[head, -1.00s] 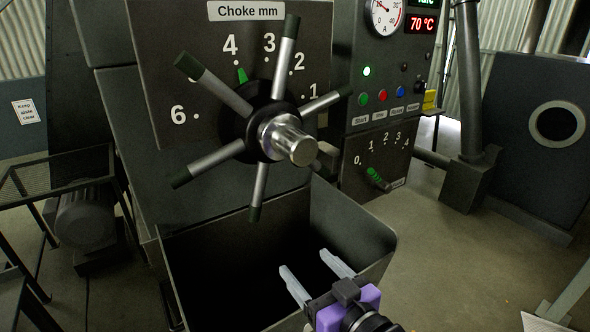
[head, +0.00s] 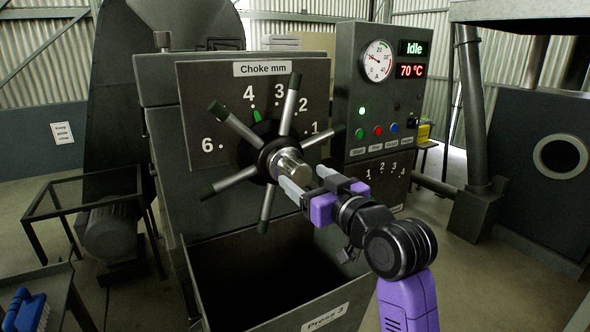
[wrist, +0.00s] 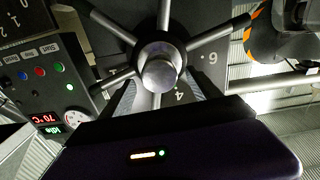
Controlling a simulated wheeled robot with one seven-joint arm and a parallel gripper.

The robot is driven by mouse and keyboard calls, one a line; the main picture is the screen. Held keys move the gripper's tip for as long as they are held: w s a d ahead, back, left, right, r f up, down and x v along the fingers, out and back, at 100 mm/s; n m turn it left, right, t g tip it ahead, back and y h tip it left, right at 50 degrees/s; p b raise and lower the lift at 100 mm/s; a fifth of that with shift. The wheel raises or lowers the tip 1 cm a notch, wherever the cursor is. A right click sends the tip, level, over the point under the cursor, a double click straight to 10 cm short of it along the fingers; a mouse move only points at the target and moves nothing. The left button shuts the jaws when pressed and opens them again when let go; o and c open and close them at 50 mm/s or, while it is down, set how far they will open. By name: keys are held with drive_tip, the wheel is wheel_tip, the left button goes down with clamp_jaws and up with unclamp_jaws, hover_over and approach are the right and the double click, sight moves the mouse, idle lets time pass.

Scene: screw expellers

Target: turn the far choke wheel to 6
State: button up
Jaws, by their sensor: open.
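The choke wheel (head: 279,161) has a dark hub, a shiny central knob (head: 288,166) and several grey spokes with dark green tips. It stands on a panel with a dial marked 1 to 6. Its green pointer (head: 257,116) is by the 4. My gripper (head: 303,180) is open at the lower right of the knob in the head view, fingers toward the wheel. In the wrist view the knob (wrist: 160,72) is ahead, with a spoke below it between two grey finger shapes. I cannot tell whether the fingers touch anything. My gripper partly hides the wheel's right side.
An open dark bin (head: 325,318) labelled Press 3 is below the wheel. A control box (head: 385,90) with a gauge, "Idle" and "70 °C" displays and coloured buttons stands right of it. A mesh stand (head: 75,195) is at left. A blue brush (head: 25,309) lies at lower left.

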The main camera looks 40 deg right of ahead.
sight(284, 163)
drive_tip(key=x, duration=0.5)
drive_tip(key=shift+p, duration=0.4)
drive_tip(key=shift+s, duration=0.1)
clamp_jaws()
